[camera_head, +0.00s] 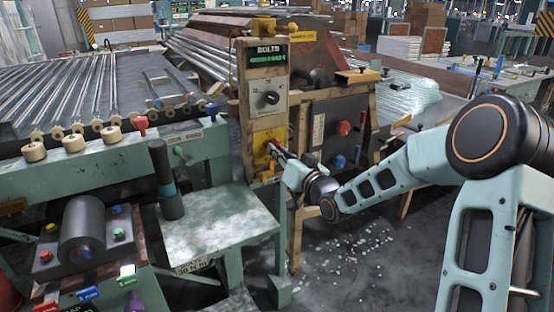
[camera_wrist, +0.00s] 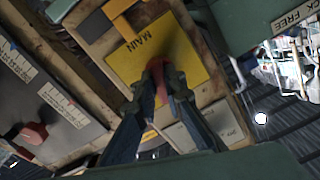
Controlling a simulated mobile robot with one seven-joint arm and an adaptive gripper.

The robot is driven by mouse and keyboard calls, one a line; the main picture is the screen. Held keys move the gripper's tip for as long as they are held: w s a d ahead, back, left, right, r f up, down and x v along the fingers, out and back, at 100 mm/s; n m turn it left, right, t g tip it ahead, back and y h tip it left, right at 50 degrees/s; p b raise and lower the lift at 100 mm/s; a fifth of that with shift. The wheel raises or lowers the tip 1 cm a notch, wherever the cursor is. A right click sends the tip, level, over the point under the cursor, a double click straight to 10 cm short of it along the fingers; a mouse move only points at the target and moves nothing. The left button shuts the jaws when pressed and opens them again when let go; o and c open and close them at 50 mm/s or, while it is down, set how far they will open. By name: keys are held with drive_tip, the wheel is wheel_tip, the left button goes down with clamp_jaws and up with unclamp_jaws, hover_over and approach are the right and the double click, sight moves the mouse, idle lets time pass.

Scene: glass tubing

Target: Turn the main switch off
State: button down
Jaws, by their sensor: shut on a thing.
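The main switch is a red handle (camera_wrist: 158,76) on a yellow plate (camera_wrist: 195,62) marked MAIN. The plate (camera_head: 262,137) is on the front of the wooden-framed control post in the head view, below a grey dial panel. My gripper (camera_wrist: 157,92) reaches the plate with one finger on each side of the red handle and is shut on it. In the head view my gripper (camera_head: 276,153) covers most of the handle. The fingers hide the handle's lower part, and I cannot tell its exact setting.
Above the plate is a grey panel (camera_head: 270,97) with a dark dial, under a green-lit BOLTS display (camera_head: 267,55). A dark panel (camera_head: 337,130) with red and blue knobs stands close right. A green bench (camera_head: 215,222) lies below left. Glass tubes (camera_head: 70,90) lie behind.

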drive_tip(key=n+b, duration=0.2)
drive_tip(key=n, duration=0.1)
drive_tip(key=shift+f+n+b, duration=0.1)
drive_tip(key=shift+n+b, duration=0.2)
drive_tip(key=shift+b, duration=0.1)
idle(0.4)
drive_tip(key=c, duration=2)
unclamp_jaws()
drive_tip(key=v, duration=1.2)
